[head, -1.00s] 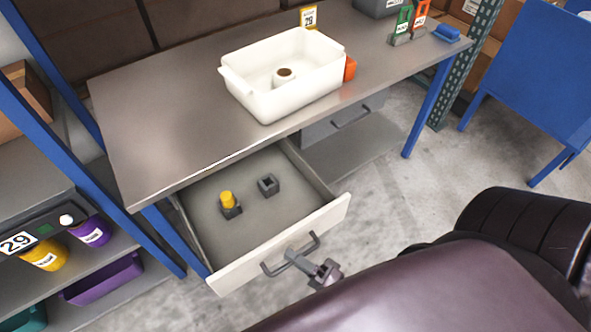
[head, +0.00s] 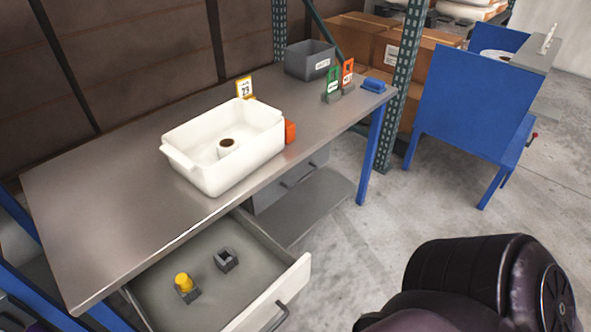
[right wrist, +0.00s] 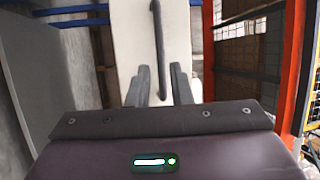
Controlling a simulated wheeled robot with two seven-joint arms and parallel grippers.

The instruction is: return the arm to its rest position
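My right arm (head: 470,290) enters the head view at the bottom right, and its gripper is out of that picture. In the right wrist view my right gripper (right wrist: 159,82) has its two fingers apart, with nothing clamped between them. The pale drawer front (right wrist: 130,40) and its dark bar handle (right wrist: 158,45) lie ahead of it, and the handle's end shows between the fingers. How far apart they are I cannot tell. In the head view the drawer (head: 262,300) stands open, its handle (head: 275,320) cut by the lower edge. My left gripper is not in view.
The drawer holds a yellow-topped weight (head: 184,284) and a grey socket block (head: 226,260).

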